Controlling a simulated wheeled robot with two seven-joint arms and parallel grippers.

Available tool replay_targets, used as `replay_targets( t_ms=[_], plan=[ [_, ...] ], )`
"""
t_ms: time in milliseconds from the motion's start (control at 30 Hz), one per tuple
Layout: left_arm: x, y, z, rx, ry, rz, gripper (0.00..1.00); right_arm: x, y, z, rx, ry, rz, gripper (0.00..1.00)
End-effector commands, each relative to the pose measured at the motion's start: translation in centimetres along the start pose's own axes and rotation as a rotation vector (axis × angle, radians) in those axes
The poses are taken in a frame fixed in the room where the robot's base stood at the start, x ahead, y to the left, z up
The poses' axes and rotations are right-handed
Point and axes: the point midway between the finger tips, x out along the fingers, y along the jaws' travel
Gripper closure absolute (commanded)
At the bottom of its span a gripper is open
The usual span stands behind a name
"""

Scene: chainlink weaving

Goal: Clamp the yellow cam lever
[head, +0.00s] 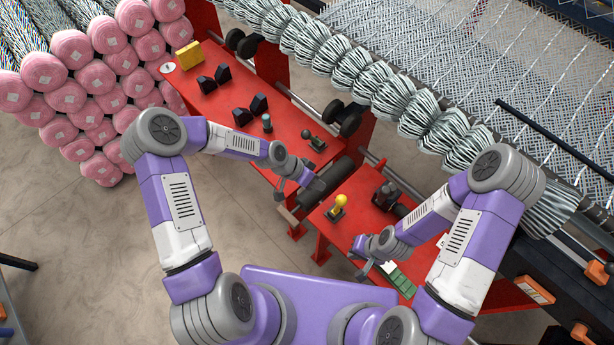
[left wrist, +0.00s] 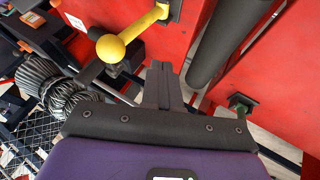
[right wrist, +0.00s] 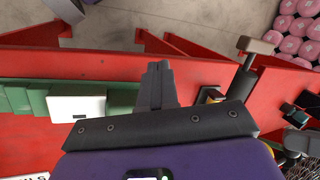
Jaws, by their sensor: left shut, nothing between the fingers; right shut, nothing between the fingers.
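The yellow cam lever (head: 340,201) stands on the red bench, just right of the gap between the two bench sections. In the left wrist view its round yellow knob (left wrist: 110,48) and yellow arm lie above and left of my fingertips, apart from them. My left gripper (head: 316,186) is shut and empty, a little left of and above the lever in the head view; its fingers also show in the left wrist view (left wrist: 160,72). My right gripper (head: 362,276) is shut and empty at the bench's front edge, below the lever; its fingers also show in the right wrist view (right wrist: 158,72).
Green blocks (head: 402,283) and a white block (right wrist: 80,103) lie beside my right gripper. Dark-knobbed levers (head: 309,138) and black wedge blocks (head: 205,85) stand on the left bench section. Bunched wire mesh (head: 380,95) runs behind.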

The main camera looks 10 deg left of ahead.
Motion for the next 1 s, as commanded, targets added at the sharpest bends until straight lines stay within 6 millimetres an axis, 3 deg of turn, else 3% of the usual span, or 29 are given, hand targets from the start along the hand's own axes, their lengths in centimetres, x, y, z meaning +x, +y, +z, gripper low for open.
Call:
replay_targets(
  t_ms=[33,300,1000],
  plan=[
    [0.9,0.3,0.0,0.004,-0.003,0.003,1.00,0.0,0.0,0.0,0.000,0.000,0.000,1.00],
    [2.0,3.3,-0.1,0.002,-0.002,0.000,1.00,-0.4,-0.2,0.0,0.000,0.000,0.000,1.00],
    [2.7,3.9,-1.0,0.028,-0.009,-0.020,1.00,0.1,0.0,0.0,0.000,0.000,0.000,1.00]
  ],
)
